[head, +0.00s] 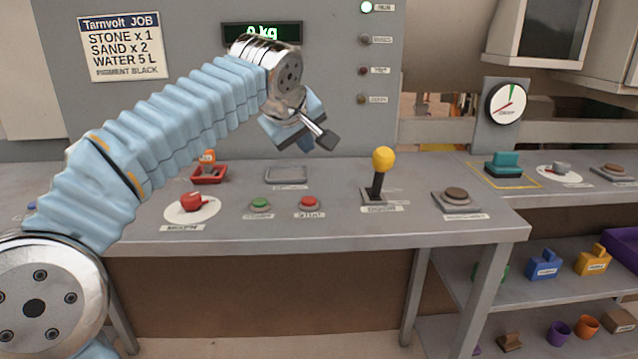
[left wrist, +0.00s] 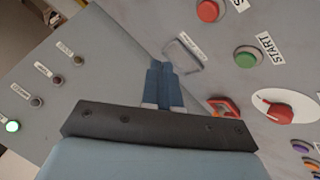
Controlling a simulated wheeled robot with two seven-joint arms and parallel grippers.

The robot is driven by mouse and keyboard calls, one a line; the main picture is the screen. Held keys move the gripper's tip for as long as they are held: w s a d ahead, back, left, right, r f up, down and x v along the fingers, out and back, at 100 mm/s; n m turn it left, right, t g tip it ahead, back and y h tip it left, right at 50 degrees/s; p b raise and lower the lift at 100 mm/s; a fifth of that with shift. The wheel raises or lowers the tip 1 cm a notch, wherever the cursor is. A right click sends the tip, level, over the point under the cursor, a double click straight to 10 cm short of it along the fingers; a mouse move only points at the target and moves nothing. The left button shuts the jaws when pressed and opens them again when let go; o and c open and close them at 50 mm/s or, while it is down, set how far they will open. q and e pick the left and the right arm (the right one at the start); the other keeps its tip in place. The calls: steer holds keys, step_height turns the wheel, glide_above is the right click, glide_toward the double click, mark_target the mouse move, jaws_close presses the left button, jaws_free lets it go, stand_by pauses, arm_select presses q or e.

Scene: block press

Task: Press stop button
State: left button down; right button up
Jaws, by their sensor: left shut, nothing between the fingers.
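The red button (head: 309,202) sits on the grey console (head: 340,228) with a blurred white label below it. It also shows at the top edge of the left wrist view (left wrist: 208,10), its label mostly cut off. Left of it in the head view is the green button (head: 261,203); in the left wrist view the green button (left wrist: 247,57) is labelled START. My left gripper (head: 325,140) is shut and empty, in the air above and behind the red button, apart from it. Its fingers (left wrist: 164,82) are together in the left wrist view. My right gripper is not in view.
A red knob (head: 191,203) is left of the buttons. A yellow-topped lever (head: 382,160) and a brown button (head: 456,195) are to the right. A grey recessed tray (head: 286,174) and an orange-red switch (head: 208,170) lie behind. A panel with a display (head: 262,33) rises at the back.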

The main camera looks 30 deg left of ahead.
arm_select(q)
steer(key=shift+w+a+r, duration=0.1)
steer(key=shift+w, duration=0.35)
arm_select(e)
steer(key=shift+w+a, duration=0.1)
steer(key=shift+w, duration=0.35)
arm_select(q)
steer(key=b, duration=0.4)
glide_above(306, 201)
step_height(306, 201, down, 7)
steer(key=shift+r, duration=0.1)
steer(key=shift+f+b, duration=0.65)
steer(key=shift+f, duration=0.4)
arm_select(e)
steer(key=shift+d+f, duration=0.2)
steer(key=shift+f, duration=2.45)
arm_select(q)
steer(key=shift+f, duration=0.1)
steer(key=shift+f+b, duration=0.3)
steer(key=shift+b, duration=0.05)
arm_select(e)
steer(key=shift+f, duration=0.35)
